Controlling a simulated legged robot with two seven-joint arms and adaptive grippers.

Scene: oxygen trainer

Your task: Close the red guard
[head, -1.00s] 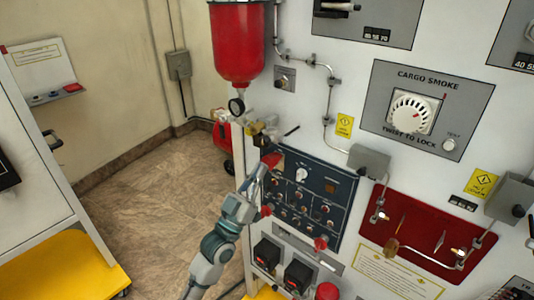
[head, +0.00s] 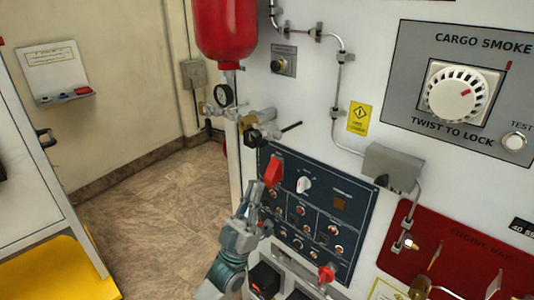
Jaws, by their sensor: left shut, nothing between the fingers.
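A red guard (head: 273,170) sits at the upper left corner of the dark blue switch panel (head: 341,222). It looks like a raised flap sticking out from the panel, though its exact angle is hard to tell. My left gripper (head: 253,197) is just below and left of the guard, fingers pointing up and shut with nothing in them. I cannot tell whether the fingertips touch the guard. The gripper hides part of the panel's left edge. My right gripper is out of view.
A white knob (head: 304,185) is right of the guard, and a red knob (head: 326,273) is at the panel's bottom. Brass valve fittings (head: 258,130) and a pressure gauge (head: 223,95) sit just above, under the red bottle (head: 227,30). Open floor lies to the left.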

